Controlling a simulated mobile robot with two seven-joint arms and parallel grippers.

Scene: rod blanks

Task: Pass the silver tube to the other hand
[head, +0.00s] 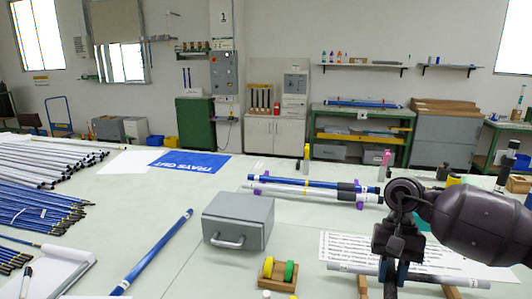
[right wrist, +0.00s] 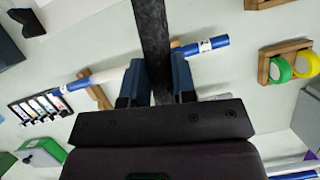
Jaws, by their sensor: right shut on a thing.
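In the right wrist view, a dark grey length (right wrist: 152,40) lies between the fingers of my right gripper (right wrist: 157,82). Behind them a pale tube with blue ends (right wrist: 203,46) crosses; I cannot tell how it matches the head view. My left gripper is not in view.
Wooden rests (head: 362,288) stand below the tube. A holder with yellow and green tape rolls (head: 290,271) and a grey box (head: 238,222) stand to the left. Blue and white tubes (head: 310,183) lie on purple stands behind. A long blue rod (head: 155,250) lies farther left, with bare table beside it.

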